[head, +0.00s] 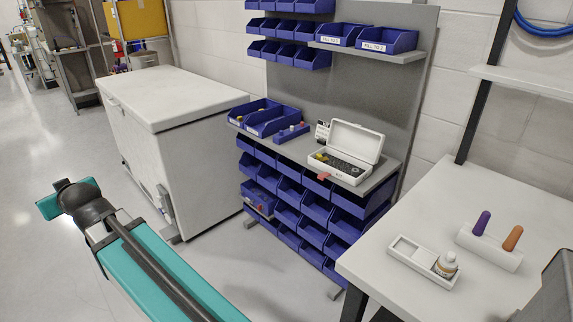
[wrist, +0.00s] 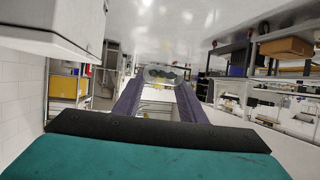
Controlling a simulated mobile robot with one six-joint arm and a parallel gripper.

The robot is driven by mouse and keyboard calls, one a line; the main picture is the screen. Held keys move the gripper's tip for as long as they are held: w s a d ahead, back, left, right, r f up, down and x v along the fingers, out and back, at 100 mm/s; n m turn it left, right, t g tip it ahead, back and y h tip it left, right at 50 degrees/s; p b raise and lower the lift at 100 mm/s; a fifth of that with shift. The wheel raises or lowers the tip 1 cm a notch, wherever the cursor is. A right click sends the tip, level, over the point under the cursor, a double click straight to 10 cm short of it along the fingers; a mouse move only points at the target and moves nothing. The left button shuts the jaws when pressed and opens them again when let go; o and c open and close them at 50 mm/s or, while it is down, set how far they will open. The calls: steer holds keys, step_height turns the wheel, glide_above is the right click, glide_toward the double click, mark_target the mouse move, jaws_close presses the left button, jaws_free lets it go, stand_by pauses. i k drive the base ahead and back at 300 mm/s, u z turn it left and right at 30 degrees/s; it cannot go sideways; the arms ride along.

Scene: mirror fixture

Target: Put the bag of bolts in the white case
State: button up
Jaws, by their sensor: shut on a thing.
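The white case (head: 345,168) stands on the grey shelf of the blue-bin rack in the head view. Its lid is raised, and dark small items and something yellow show inside. My gripper (wrist: 161,86) shows in the wrist view, its two purple-grey fingers shut on a clear bag of bolts (wrist: 166,75) with dark pieces inside. The fingers partly hide the bag's lower part. In the head view my teal arm is at the lower left; the gripper and bag cannot be made out there. The case is not recognisable in the wrist view.
Blue bins (head: 290,190) fill the rack below the shelf, and open blue trays (head: 265,118) stand left of the case. A white chest (head: 170,120) is left of the rack. A white table (head: 480,215) with a small tray (head: 412,255) and coloured handles (head: 495,235) is at right.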

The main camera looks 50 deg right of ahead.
mark_target(339, 167)
steer(key=z, duration=0.05)
steer(key=i, duration=1)
steer(key=u, duration=0.05)
